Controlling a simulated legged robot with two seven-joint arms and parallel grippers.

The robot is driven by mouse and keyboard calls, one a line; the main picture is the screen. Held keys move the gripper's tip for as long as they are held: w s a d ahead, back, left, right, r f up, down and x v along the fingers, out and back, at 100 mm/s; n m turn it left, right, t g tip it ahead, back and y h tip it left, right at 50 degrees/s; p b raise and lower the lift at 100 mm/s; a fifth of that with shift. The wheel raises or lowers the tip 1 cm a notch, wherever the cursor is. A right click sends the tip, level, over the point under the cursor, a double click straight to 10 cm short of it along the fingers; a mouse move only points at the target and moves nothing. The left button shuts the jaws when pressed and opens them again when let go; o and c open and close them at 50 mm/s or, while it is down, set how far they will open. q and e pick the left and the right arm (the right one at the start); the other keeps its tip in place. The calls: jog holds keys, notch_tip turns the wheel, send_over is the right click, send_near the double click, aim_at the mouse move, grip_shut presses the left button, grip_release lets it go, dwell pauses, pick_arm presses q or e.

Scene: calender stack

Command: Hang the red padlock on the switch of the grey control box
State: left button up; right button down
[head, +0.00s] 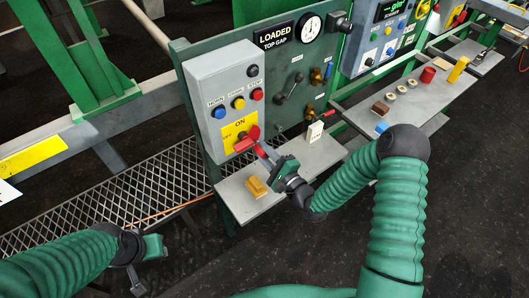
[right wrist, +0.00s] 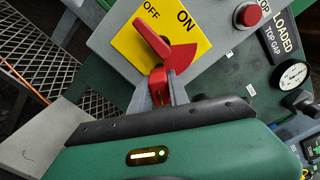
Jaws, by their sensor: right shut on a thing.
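The grey control box (head: 222,98) stands left of centre in the head view. Its red switch (head: 248,138) sits on a yellow ON/OFF plate; the right wrist view shows the red lever (right wrist: 150,38) slanting across the plate (right wrist: 128,40). My right gripper (head: 268,158) is shut on the red padlock (right wrist: 158,84), held just in front of the switch's lower end. The fingers hide part of the padlock, and I cannot tell whether its shackle touches the switch. My left gripper (head: 142,264) is low at left, away from the box; its jaw opening is unclear.
A grey shelf (head: 232,196) below the box carries a yellow block (head: 257,187) and a white tag (head: 315,131). A green panel (head: 290,75) with a gauge (head: 311,28) and levers adjoins the box. Another shelf (head: 445,95) with small items is at right. Mesh flooring (head: 110,195) lies left.

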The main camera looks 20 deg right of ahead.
jog(key=shift+x, duration=0.85)
jog(key=c, duration=0.8)
grip_release()
jog(key=shift+o, duration=0.2)
jog(key=v, duration=0.7)
jog(key=shift+p, duration=0.35)
